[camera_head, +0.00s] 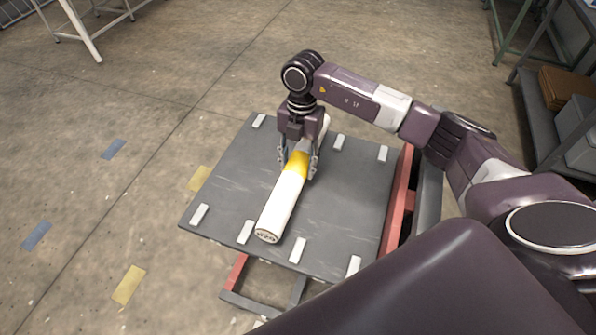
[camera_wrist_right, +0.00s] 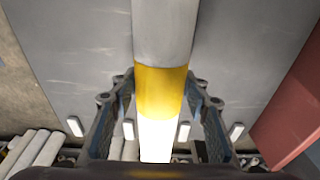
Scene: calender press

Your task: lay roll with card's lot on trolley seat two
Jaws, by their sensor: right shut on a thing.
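A white roll with a yellow band (camera_head: 283,204) lies lengthwise over the grey trolley top (camera_head: 345,205). Its near end bears dark print too small to read. My right gripper (camera_head: 299,165) is shut on the roll around the yellow band, with a finger on each side; the band also shows in the right wrist view (camera_wrist_right: 160,92). Along the near edge, the roll's end lies between the second white block (camera_head: 245,232) and the third white block (camera_head: 298,250) from the left. I cannot tell whether the roll touches the top. No card is visible. My left gripper is out of view.
More white blocks line the trolley's edges, such as one at the near left (camera_head: 200,214). White rolls (camera_wrist_right: 38,150) show at the lower left of the wrist view. A shelf with boxes (camera_head: 565,90) stands at the right. The floor left of the trolley is clear, with tape marks.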

